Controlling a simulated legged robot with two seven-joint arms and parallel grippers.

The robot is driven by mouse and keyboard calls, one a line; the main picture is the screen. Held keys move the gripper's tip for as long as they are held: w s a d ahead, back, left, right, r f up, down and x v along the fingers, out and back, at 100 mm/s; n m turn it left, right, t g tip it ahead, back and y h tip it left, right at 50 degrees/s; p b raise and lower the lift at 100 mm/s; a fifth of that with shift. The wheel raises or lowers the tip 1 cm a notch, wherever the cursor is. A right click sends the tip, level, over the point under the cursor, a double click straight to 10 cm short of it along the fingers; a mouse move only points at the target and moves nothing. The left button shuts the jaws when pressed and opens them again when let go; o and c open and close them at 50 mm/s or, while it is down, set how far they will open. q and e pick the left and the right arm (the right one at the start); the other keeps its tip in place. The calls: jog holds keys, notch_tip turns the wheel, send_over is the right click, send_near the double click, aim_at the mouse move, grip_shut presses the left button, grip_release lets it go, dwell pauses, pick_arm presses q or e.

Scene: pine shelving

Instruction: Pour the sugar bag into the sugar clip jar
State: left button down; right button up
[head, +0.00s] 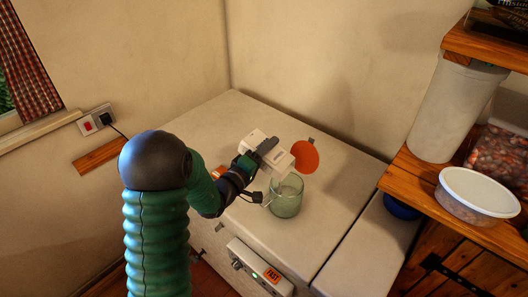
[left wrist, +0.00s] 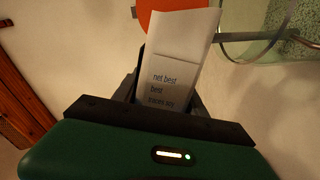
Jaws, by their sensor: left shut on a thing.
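My left gripper (head: 262,156) is shut on the white sugar bag (head: 279,160), which it holds tilted above the white top. The bag's lower right end is over or close to the mouth of the glass clip jar (head: 286,202). A pale streak shows between bag and jar, too small to tell for sure. The jar stands upright, with a round orange disc (head: 305,156) behind its rim, seemingly its open lid. In the left wrist view the bag (left wrist: 182,42) shows printed text between the fingers, and the jar's glass (left wrist: 250,45) is at upper right. My right gripper is not in view.
A wooden shelf at the right holds a white canister (head: 452,110), a clear tub with a white lid (head: 478,192) and a bag of brown pieces (head: 497,150). A blue round thing (head: 402,207) sits below.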

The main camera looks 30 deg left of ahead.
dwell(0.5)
pick_arm(q)
jog(key=shift+a+f+n+b, duration=0.3)
jog(key=shift+f+n+b, duration=0.5)
jog(key=shift+b, duration=0.2)
jog(key=shift+r, duration=0.15)
jog(key=f+n+b, duration=0.1)
jog(key=n, duration=0.1)
jog(key=a+f+n+b, duration=0.1)
jog(key=f+n, duration=0.1)
jog(key=n, duration=0.1)
jog(key=shift+f, duration=0.2)
